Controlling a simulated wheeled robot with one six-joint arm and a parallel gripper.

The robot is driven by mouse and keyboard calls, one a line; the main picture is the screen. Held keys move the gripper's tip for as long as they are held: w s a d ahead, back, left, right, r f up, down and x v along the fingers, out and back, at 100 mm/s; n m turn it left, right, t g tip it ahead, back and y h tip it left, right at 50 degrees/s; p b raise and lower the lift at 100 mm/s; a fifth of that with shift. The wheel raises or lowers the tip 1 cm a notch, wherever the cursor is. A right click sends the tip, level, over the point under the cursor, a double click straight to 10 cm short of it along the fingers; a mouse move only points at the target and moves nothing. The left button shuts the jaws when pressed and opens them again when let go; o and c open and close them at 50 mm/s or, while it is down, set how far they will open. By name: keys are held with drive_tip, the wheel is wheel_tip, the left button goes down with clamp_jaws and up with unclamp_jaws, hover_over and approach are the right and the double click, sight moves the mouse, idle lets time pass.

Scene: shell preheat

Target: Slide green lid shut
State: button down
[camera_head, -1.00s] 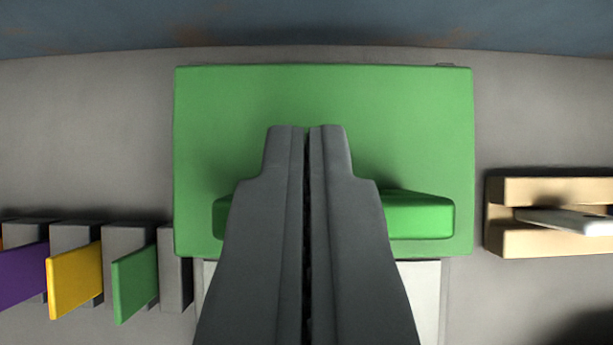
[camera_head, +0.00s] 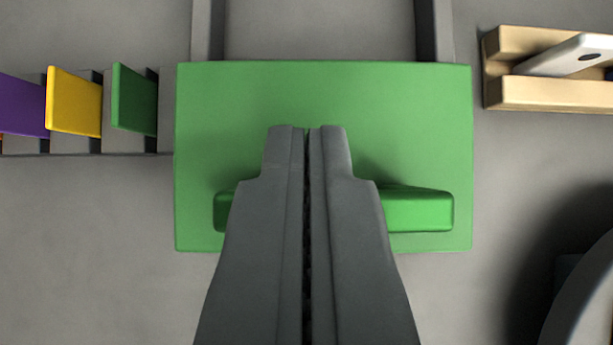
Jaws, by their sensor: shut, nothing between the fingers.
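The green lid (camera_head: 325,100) is a flat plate in the middle of the view. A raised bar-shaped handle (camera_head: 420,210) runs across its near part. My gripper (camera_head: 307,128) is shut and empty. Its fingers reach over the lid from the bottom of the picture, with the tips beyond the handle. They hide the handle's middle, and I cannot tell whether they touch it. Two dark rails (camera_head: 208,30) and (camera_head: 435,30) stick out past the lid's far edge with grey surface between them. No opening shows at the lid's near edge.
At left stands a grey rack with purple (camera_head: 22,105), yellow (camera_head: 75,102) and green (camera_head: 134,100) plates. At right is a wooden holder (camera_head: 560,95) with a white object (camera_head: 572,55). Grey surface lies clear at lower left.

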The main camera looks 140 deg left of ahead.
sight(309, 84)
drive_tip(key=shift+s+a+f, duration=0.1)
drive_tip(key=shift+s+f, duration=0.15)
drive_tip(key=shift+w, duration=0.1)
drive_tip(key=w, duration=0.1)
drive_tip(key=w+d, duration=0.1)
drive_tip(key=w, duration=0.1)
drive_tip(key=shift+w+r, duration=0.15)
drive_tip(key=shift+w+d+r, duration=0.1)
drive_tip(key=shift+w+r, duration=0.1)
drive_tip(key=shift+r, duration=0.05)
drive_tip(key=v, duration=0.9)
drive_tip(key=shift+s+r, duration=0.2)
drive_tip(key=shift+r, duration=0.1)
drive_tip(key=s+a+r+n+t+y, duration=0.1)
drive_tip(key=s+a+r+t, duration=0.4)
drive_tip(key=s+a, duration=0.3)
drive_tip(key=s+a+r+n+t+y, duration=0.1)
drive_tip(key=s+a+r+t, duration=0.4)
drive_tip(key=s, duration=1)
wheel_tip(309, 84, up, 3)
drive_tip(key=a+n, duration=0.1)
drive_tip(key=a, duration=0.2)
drive_tip(key=shift+f, duration=0.1)
